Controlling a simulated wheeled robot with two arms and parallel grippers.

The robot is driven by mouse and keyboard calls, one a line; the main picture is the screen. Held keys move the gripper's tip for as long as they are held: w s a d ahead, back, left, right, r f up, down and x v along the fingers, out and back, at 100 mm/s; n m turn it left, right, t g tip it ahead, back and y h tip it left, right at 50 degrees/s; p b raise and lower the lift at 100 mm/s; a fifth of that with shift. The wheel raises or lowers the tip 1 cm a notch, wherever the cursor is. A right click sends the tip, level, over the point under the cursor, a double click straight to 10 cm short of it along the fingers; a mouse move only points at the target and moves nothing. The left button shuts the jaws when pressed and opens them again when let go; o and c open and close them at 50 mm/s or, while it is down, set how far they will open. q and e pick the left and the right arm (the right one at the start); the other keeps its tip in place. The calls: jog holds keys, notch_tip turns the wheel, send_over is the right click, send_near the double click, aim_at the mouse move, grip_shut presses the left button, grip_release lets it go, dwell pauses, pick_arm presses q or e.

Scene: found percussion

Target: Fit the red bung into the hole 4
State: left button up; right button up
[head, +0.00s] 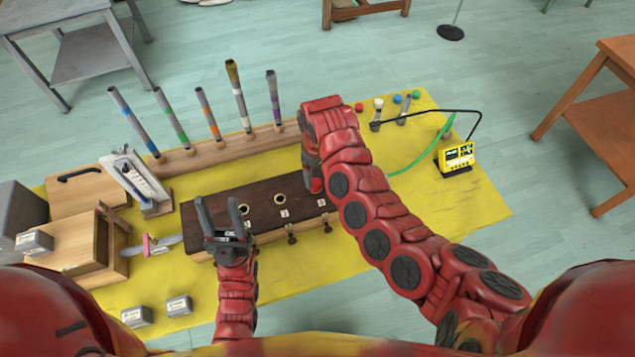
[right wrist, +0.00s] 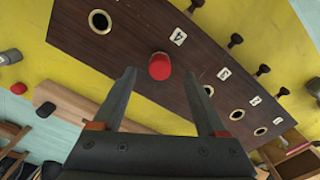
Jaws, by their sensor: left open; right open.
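The red bung (right wrist: 160,66) stands at the hole beside the label 4 (right wrist: 178,37) on the dark brown board. It covers that hole, and how deep it sits cannot be told. In the head view the bung (head: 316,185) shows just below my right gripper (head: 312,166). In the right wrist view my right gripper (right wrist: 159,78) is open, with its fingertips apart on either side of the bung and neither clearly touching it. My left gripper (head: 220,212) is open and empty above the left part of the board (head: 262,193), hiding some of it.
A wooden rack (head: 205,154) with several tall tubes stands behind the board. A yellow meter (head: 456,156) with a green cable is at the right. Wooden boxes (head: 85,190) are at the left. Yellow cloth (head: 485,200) is clear at the right.

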notch_tip(320, 180, up, 6)
jog(key=b, duration=0.2)
notch_tip(320, 180, up, 6)
jog(key=p, duration=0.4)
send_over(318, 183)
jog(key=shift+a, duration=0.1)
